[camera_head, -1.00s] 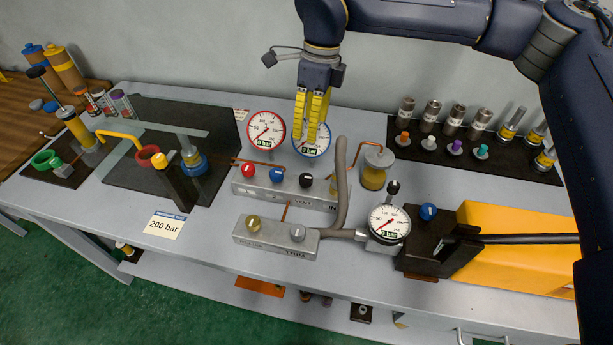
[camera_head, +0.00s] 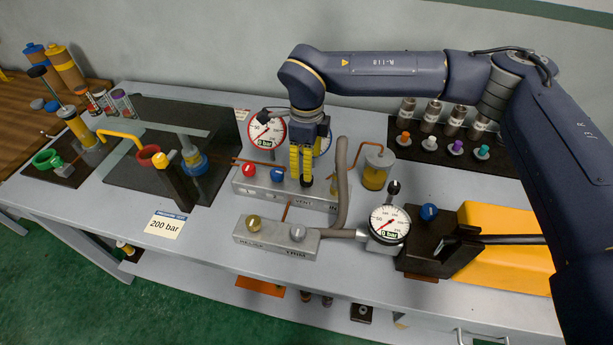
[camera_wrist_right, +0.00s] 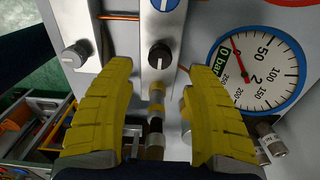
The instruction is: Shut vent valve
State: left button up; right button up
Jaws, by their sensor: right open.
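The valve block (camera_head: 240,186) has a red knob (camera_head: 249,170) and a blue knob (camera_head: 277,175) on top. My right gripper (camera_head: 301,182) points down over the block. In the right wrist view its yellow fingers (camera_wrist_right: 155,68) are apart, one on each side of the black knob, and no grip on it shows. My left gripper is not in view.
A red-rimmed gauge (camera_head: 267,130) and a blue-rimmed gauge (camera_wrist_right: 262,68) stand behind the block, the latter reading 0 bar. A grey hose (camera_head: 342,190) rises close to the right. A front block (camera_head: 262,237) carries brass and silver knobs.

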jog(key=shift+f, duration=3)
grip_shut()
